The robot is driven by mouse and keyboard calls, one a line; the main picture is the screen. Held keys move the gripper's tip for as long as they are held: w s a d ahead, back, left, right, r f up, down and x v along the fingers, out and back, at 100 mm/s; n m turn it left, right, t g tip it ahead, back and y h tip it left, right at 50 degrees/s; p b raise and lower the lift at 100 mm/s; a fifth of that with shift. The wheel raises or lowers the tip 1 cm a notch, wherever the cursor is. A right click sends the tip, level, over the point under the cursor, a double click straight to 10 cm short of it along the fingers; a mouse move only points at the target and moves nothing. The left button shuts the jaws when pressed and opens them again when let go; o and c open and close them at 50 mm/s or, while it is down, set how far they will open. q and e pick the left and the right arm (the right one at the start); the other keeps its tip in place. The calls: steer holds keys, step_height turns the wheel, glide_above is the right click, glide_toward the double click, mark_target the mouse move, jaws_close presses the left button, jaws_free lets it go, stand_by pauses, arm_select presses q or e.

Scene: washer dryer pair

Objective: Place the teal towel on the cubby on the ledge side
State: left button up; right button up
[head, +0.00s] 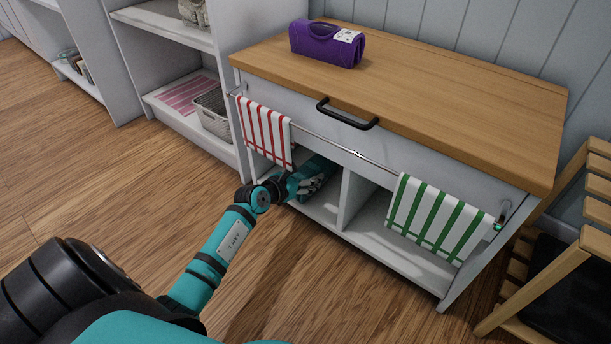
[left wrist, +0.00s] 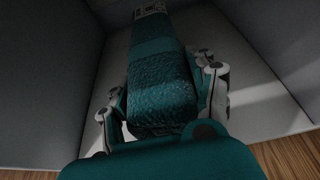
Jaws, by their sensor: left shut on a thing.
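The teal towel (left wrist: 160,85) is a rolled or folded bundle with a pale patterned tag at its far end. In the left wrist view it lies lengthwise between the two fingers of my left gripper (left wrist: 163,98), which is shut on it. In the head view my left gripper (head: 305,182) reaches into the left cubby (head: 323,207) of the wooden-topped cabinet, under the red-striped cloth. The towel (head: 319,169) shows only partly there, inside the cubby. Whether it rests on the cubby floor is hard to tell. My right gripper is not in view.
A red-striped cloth (head: 263,130) and a green-striped cloth (head: 437,217) hang on the front rail. A divider (head: 355,197) separates the left cubby from the empty right one. A purple bundle (head: 327,43) lies on the wooden top (head: 440,88). A wooden rack (head: 560,262) stands at right.

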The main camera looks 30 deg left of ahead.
arm_select(q)
steer(key=o, duration=1.5)
steer(key=shift+f, duration=0.1)
steer(key=shift+c, duration=0.2)
steer(key=shift+r, duration=0.25)
steer(key=p+v, duration=0.3)
steer(key=shift+s+f+p, duration=0.15)
steer(key=shift+f+p, duration=0.05)
steer(key=shift+p, duration=0.2)
steer(key=s+p, duration=0.3)
steer(key=s, duration=0.7)
steer(key=shift+a+f, duration=0.25)
steer(key=shift+a, duration=0.2)
